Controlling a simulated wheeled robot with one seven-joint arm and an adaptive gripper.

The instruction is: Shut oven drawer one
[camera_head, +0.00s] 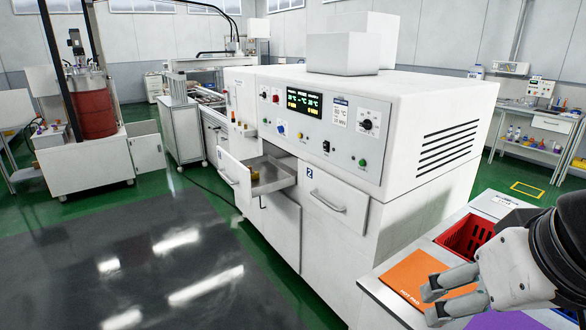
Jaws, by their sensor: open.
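Oven drawer one (232,181) stands pulled out from the front of the white oven (405,110). Its white front with a bar handle faces left, and its grey metal inside (272,176) shows from above. My gripper (433,303) is at the lower right, open and empty, over the side bench. It is well apart from drawer one, to the right of the oven front.
The bench (374,284) at the right bears an orange hot pad (412,277), a red crate (462,239) and a purple surface (500,322). A dark glossy surface (130,265) fills the lower left. Green floor (250,232) shows between it and the oven.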

